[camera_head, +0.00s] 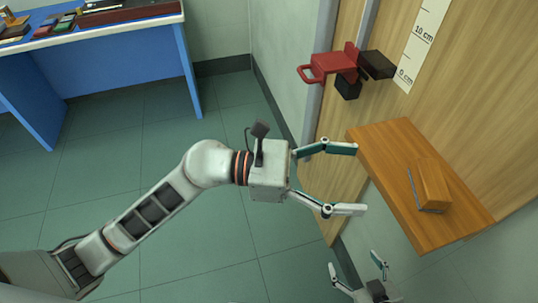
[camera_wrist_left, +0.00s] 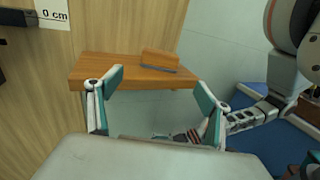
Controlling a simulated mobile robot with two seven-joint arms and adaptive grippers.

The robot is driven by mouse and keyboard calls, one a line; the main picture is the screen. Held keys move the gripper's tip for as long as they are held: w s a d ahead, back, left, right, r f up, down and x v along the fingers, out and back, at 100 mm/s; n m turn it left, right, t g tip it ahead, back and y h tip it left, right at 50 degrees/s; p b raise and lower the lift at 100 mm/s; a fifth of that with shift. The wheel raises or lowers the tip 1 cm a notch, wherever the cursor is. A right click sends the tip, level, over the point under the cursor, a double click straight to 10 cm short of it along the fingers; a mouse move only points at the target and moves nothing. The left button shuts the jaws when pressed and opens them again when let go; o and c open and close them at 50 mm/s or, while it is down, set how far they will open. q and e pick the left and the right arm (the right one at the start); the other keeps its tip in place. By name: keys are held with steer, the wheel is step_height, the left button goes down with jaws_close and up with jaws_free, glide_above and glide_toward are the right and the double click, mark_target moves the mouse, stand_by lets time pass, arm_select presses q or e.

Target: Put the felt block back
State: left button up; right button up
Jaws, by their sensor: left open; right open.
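The felt block is a wood-brown block (camera_head: 432,187) with a dark grey strip along its lower edge. It lies on a wooden shelf (camera_head: 380,147) that sticks out from the wood panel. The wrist view also shows the block (camera_wrist_left: 160,58) on the shelf (camera_wrist_left: 100,68), toward its far right part. My left gripper (camera_head: 352,180) is open and empty. Its fingertips are at the shelf's near left edge, apart from the block; in the wrist view the shelf lies beyond the fingers (camera_wrist_left: 160,86). My right gripper (camera_head: 355,265) is open, low at the bottom edge, partly cut off.
A red handled bracket (camera_head: 328,66) with black blocks (camera_head: 376,65) is on the wood panel, above and left of the shelf. A white centimetre scale (camera_head: 422,40) is beside it. A blue bench (camera_head: 95,50) with small items stands at the upper left. The floor between is clear.

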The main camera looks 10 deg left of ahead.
arm_select(q)
steer(key=w+a+f+n+t+y, duration=0.25)
steer(key=a+n+t, duration=0.3)
steer(key=n, duration=0.45)
steer(key=w+a+f+n+t+y, duration=0.1)
steer(key=w+a+f+n+t, duration=0.35)
steer(key=n, duration=0.55)
steer(key=w+a+f+n+t+y, duration=0.1)
steer(key=w+a+n+t+y, duration=0.15)
steer(key=a+n+t, duration=0.6)
steer(key=s+a+f+n+g+y, duration=0.2)
steer(key=a+f+n+y, duration=0.2)
steer(key=f+n, duration=0.45)
steer(key=s+a+f+n+g+y, duration=0.2)
steer(key=s+a+f+n+y, duration=0.15)
steer(key=f+n, duration=0.5)
steer(key=s+a+f+n+g+y, duration=0.2)
steer(key=s+f, duration=0.6)
steer(key=f, duration=0.4)
steer(key=a+n+g, duration=0.1)
steer(key=a+n, duration=0.1)
steer(key=a, duration=0.1)
steer(key=shift+g, duration=0.35)
steer(key=shift+s+r, duration=0.1)
